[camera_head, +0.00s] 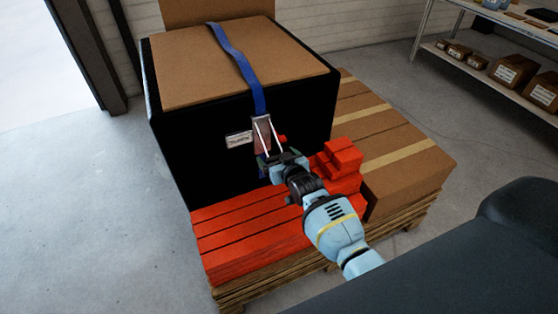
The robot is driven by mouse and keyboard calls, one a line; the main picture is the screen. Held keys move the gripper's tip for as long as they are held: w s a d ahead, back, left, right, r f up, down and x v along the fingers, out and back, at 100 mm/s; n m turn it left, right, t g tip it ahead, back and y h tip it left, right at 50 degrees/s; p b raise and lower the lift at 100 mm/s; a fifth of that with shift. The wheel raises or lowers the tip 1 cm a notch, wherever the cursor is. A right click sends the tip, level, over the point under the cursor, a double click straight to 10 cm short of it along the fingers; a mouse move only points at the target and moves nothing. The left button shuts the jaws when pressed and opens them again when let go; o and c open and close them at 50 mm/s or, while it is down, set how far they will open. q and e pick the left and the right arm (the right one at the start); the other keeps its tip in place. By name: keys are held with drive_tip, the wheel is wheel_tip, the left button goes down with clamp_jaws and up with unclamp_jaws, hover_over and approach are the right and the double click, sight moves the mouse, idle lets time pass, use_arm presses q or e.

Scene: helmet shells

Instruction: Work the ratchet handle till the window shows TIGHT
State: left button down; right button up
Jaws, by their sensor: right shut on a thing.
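A blue strap (237,62) runs over the top of a large black crate (192,148) and down its front to a metal ratchet with a handle (263,130). A small white label or window (239,139) sits on the crate's front, left of the ratchet; its text is too small to read. My right gripper (277,158) is at the lower end of the ratchet, shut on its handle; the gripper hides part of it. My left gripper does not show.
Red blocks (245,225) lie on a wooden pallet (262,290) in front of the crate, with smaller red blocks (343,156) at right. Cardboard boxes (405,160) stand right of the crate. A shelf (440,50) is at the back right. Floor at left is clear.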

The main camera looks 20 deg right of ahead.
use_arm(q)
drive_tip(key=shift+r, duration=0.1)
use_arm(e)
drive_tip(key=shift+w+r, duration=0.2)
drive_tip(key=shift+r, duration=0.4)
drive_tip(key=o, duration=1.1)
drive_tip(key=shift+s+f, duration=0.15)
drive_tip(key=shift+s, duration=0.1)
drive_tip(key=shift+s, duration=0.2)
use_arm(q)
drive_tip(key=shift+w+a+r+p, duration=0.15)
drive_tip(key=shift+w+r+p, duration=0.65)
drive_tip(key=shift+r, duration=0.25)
use_arm(e)
drive_tip(key=v, duration=0.7)
